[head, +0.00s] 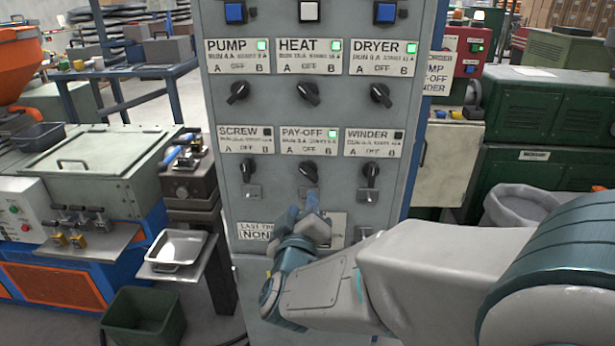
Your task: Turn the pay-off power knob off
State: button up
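The pay-off knob (309,170) is black and sits in the lower row of the grey control panel, under the PAY-OFF label (309,142). Its handle looks slanted, running from upper left to lower right. The small lamp on that label is lit green. My gripper (303,208) is just below the knob, in front of the panel, with its bluish fingers pointing up. It appears apart from the knob. The finger gap is too small to judge, and nothing is visibly held. The fingers partly hide the metal plate under the knob.
The screw knob (248,170) and winder knob (370,172) flank it, upright, with dark lamps. Pump (238,92), heat (309,93) and dryer (381,94) knobs above are slanted, with green lamps. A metal tray (177,248) stands at left, and a grey bin (520,205) at right.

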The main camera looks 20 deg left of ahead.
aim_at(307, 175)
jog(key=p+x, duration=0.1)
jog(key=x, duration=1)
jog(key=shift+w+a, duration=0.1)
jog(key=shift+w, duration=0.1)
grip_shut()
